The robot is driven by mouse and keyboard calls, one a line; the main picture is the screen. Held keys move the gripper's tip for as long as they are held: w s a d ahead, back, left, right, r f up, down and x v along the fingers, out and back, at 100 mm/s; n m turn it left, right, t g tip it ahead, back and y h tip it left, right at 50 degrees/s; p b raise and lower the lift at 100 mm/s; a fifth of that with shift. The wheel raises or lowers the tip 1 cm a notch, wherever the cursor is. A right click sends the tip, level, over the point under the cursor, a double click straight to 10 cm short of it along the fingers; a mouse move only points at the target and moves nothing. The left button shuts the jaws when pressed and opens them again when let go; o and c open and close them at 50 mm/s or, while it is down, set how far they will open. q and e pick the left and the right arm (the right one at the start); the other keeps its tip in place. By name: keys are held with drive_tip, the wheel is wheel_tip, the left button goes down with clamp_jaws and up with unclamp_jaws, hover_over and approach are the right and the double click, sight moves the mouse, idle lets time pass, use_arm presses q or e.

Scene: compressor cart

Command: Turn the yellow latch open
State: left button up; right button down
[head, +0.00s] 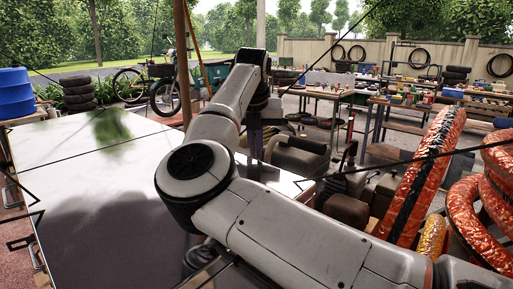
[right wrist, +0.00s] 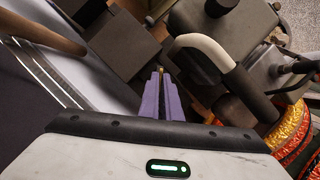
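My right gripper (right wrist: 161,74) points down in the right wrist view, its two purple fingers close together with only a thin gap. A tiny yellow piece, which looks like the latch (right wrist: 162,70), shows right between the fingertips. The fingers look shut on it, and they hide most of it, so I cannot tell its angle. In the head view the right gripper (head: 254,158) reaches down beside the compressor (head: 300,157), at the right edge of the pale panel; the latch cannot be made out there. My left gripper is not in view.
A large pale flat panel (head: 90,165) fills the left. Orange-wrapped hoses (head: 425,180) stand at the right. In the right wrist view a curved white pipe (right wrist: 205,47) with a dark sleeve lies close right of the fingers, and dark blocks (right wrist: 105,42) lie left.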

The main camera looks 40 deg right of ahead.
drive_tip(key=m+p, duration=0.1)
drive_tip(key=m, duration=0.1)
drive_tip(key=m+g+p, duration=0.1)
drive_tip(key=m, duration=0.1)
drive_tip(key=shift+w+a+g+h+p, duration=0.1)
drive_tip(key=shift+a+g+h+p, duration=0.05)
drive_tip(key=shift+g+h+p, duration=0.2)
drive_tip(key=shift+f+m+g+p, duration=0.25)
drive_tip(key=shift+m+g+p, duration=0.35)
drive_tip(key=shift+m, duration=1.1)
drive_tip(key=shift+f, duration=0.1)
drive_tip(key=c, duration=2)
unclamp_jaws()
drive_tip(key=shift+w, duration=0.1)
drive_tip(key=shift+r, duration=0.25)
drive_tip(key=shift+r, duration=0.3)
drive_tip(key=v, duration=0.9)
drive_tip(key=shift+a+r+b, duration=0.15)
drive_tip(key=shift+a+b, duration=0.1)
drive_tip(key=shift+b, duration=0.15)
